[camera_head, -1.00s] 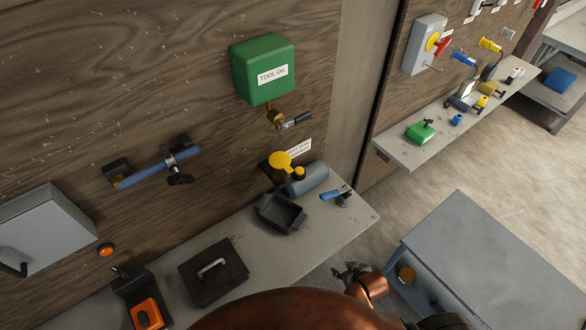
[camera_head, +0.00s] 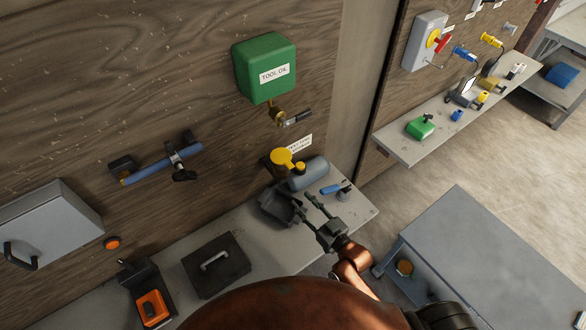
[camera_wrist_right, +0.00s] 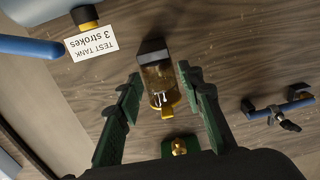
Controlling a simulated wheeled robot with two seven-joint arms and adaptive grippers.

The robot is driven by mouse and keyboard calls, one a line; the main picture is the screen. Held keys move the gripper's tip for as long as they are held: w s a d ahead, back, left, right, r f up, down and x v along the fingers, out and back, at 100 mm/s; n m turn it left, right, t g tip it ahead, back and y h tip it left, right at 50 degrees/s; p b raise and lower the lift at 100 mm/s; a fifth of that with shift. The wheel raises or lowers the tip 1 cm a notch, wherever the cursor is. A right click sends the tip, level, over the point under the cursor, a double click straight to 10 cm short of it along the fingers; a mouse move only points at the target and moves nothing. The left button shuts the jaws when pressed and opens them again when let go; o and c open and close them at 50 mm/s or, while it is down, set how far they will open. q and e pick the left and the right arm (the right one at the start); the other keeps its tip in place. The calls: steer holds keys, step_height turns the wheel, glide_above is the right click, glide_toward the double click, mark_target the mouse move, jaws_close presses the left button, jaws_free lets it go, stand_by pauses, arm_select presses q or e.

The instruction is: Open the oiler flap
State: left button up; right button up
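The oiler's yellow round flap (camera_head: 281,157) shows at the wall above the bench in the head view. In the right wrist view the oiler (camera_wrist_right: 158,82) has a dark block and an amber body, with the yellow flap (camera_wrist_right: 168,108) at its lower end. Whether the flap is fully down I cannot tell. My left gripper is not in view.
A grey tank (camera_head: 310,175) with a yellow cap lies beside the oiler. A black case (camera_head: 215,266) sits left.

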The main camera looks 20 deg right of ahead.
step_height(320, 180, up, 6)
steer(key=w+t+y, duration=0.1)
steer(key=t, duration=0.3)
steer(key=p, duration=0.2)
glide_toward(283, 158)
step_height(283, 158, up, 2)
steer(key=w, duration=0.3)
steer(key=shift+w+a+r+m+p, duration=0.35)
steer(key=shift+w+a, duration=0.1)
steer(key=shift+a, duration=0.2)
steer(key=shift+c, duration=0.2)
jaws_close()
